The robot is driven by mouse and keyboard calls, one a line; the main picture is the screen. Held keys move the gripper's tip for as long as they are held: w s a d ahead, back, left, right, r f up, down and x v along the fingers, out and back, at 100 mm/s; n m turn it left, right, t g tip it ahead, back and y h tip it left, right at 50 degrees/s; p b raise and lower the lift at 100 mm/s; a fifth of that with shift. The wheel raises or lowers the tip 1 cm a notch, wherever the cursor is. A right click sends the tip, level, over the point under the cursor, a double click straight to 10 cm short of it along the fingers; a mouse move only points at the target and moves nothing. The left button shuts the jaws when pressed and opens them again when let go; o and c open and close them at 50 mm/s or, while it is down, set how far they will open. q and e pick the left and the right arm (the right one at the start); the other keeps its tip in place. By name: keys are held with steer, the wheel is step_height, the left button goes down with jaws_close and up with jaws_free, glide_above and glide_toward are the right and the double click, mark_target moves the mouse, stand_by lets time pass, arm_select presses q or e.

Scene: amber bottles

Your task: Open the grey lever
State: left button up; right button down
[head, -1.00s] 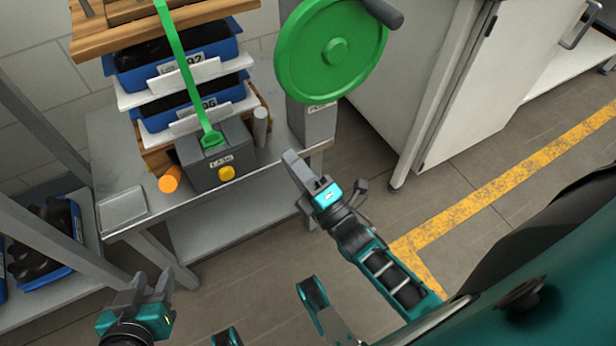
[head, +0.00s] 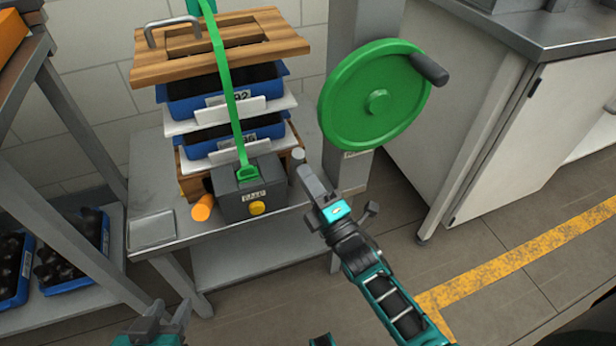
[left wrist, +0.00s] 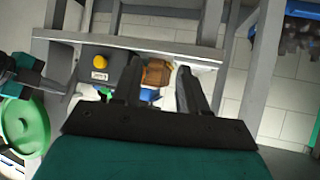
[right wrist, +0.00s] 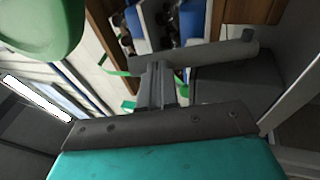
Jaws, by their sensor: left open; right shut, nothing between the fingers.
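A short grey bar, which looks like the grey lever (head: 298,157), stands at the right side of a dark grey box (head: 240,204) with a label and a yellow button (head: 257,208). In the right wrist view a grey bar (right wrist: 215,56) with a knobbed end lies across the fingertips. My right gripper (head: 308,178) is shut and empty, its tip very close to the bar; I cannot tell whether they touch. My left gripper (head: 164,318) is open and empty, low at the front left; its spread fingers show in the left wrist view (left wrist: 158,72).
A green strap (head: 230,95) runs down to the box. Blue crates (head: 215,92) are stacked behind it under a wooden lid (head: 220,45). A green handwheel (head: 350,110) stands right of the box. An orange cylinder (head: 202,208) and a metal tray (head: 152,229) lie left on the bench.

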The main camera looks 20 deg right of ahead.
mark_target(302, 159)
steer(key=shift+w+r+m+g+h+p, duration=0.45)
steer(key=shift+w+r+g+p, duration=0.9)
steer(key=shift+p, duration=2.45)
steer(key=shift+w+g+p, duration=0.15)
steer(key=shift+g+p, duration=0.2)
steer(key=shift+p, duration=0.05)
steer(key=shift+w, duration=0.2)
steer(key=shift+w+f+g, duration=0.1)
steer(key=shift+w+g, duration=0.2)
steer(key=shift+w, duration=0.3)
steer(key=shift+r, duration=0.2)
